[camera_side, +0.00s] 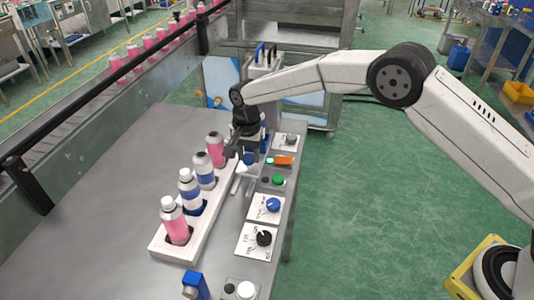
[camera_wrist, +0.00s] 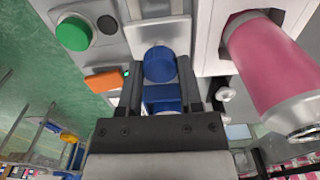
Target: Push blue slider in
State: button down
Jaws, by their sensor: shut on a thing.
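The blue slider (camera_wrist: 160,64) shows in the wrist view as a round blue end with a blue block behind it, against a pale metal plate. My gripper (camera_wrist: 160,72) has one dark finger on each side of it and is shut on it. In the side view the blue slider (camera_side: 249,158) is a small blue spot, partly covered by my gripper (camera_side: 241,152), which points down at the far end of the white fixture. How far in the slider sits cannot be told.
A white rack (camera_side: 160,250) holds several cans close to the left of my gripper; a pink can (camera_wrist: 265,65) is near in the wrist view. To the right are an orange switch (camera_side: 284,160), green button (camera_side: 278,180), blue knob (camera_side: 273,204) and black knob (camera_side: 264,238).

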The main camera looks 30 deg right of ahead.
jog(key=shift+w+d, duration=2.25)
jog(key=shift+w, duration=0.15)
jog(key=shift+d+r, duration=0.1)
jog(key=shift+c, duration=1.3)
grip_release()
notch_tip(320, 180, up, 8)
jog(key=shift+s, duration=0.1)
